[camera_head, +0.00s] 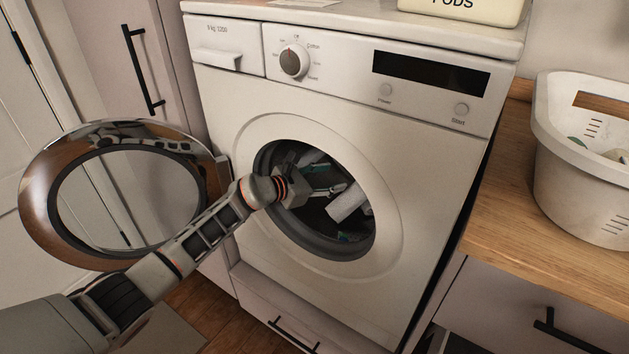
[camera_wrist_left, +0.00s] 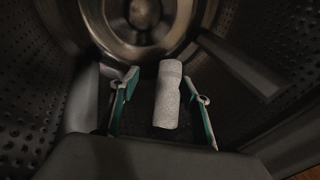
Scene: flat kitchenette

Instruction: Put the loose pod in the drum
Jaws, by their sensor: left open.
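My left arm reaches through the open door of the washing machine, and my left gripper (camera_head: 328,191) is inside the drum (camera_head: 338,240). In the left wrist view my left gripper (camera_wrist_left: 160,78) has its green-edged fingers spread apart. A pale, speckled roll-like thing (camera_wrist_left: 168,98) lies between them in the picture; I cannot tell whether either finger touches it. A pale thing in the drum (camera_head: 347,203) shows beside the gripper in the head view. I cannot make out a pod for certain. My right gripper is not in view.
The round door (camera_head: 40,205) stands open at the left. A box labelled PODS (camera_head: 430,6) stands on top of the washing machine (camera_head: 400,150). A white laundry basket (camera_head: 570,190) sits on the wooden counter (camera_head: 510,215) at the right. The drum opening is narrow around my arm.

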